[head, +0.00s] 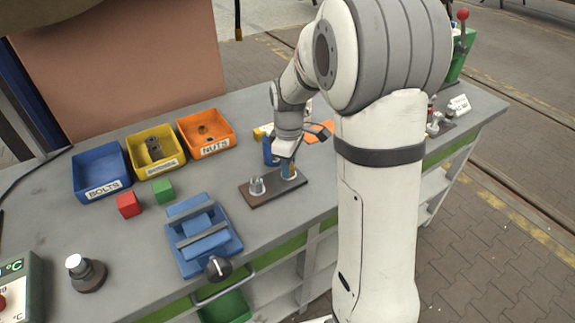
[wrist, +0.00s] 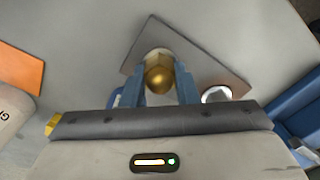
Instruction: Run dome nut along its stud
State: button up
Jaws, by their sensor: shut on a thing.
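A brass dome nut (wrist: 158,78) sits between the two blue fingers of my gripper (wrist: 160,88) in the wrist view. The fingers are shut on its sides. It is over a dark base plate (wrist: 205,65), and the stud under it is hidden by the nut. In the head view my gripper (head: 287,163) points down at the right part of the same plate (head: 268,192).
Blue, yellow and orange bins, the last labelled NUTS (head: 207,148), stand at the back. A red cube (head: 128,204), a green cube (head: 162,190) and a blue vise (head: 203,236) lie left of the plate. A blue cylinder (head: 268,150) stands close behind my gripper.

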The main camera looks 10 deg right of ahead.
jog(key=m, duration=0.7)
jog(key=shift+r+b, duration=0.1)
jog(key=shift+b, duration=0.25)
jog(key=m, duration=0.6)
jog(key=shift+m, duration=0.4)
jog(key=m, duration=0.6)
jog(key=shift+r+b, duration=0.1)
jog(key=shift+b, duration=0.3)
jog(key=m, duration=0.6)
jog(key=shift+m, duration=0.3)
jog(key=shift+w, duration=0.1)
jog(key=o, duration=1)
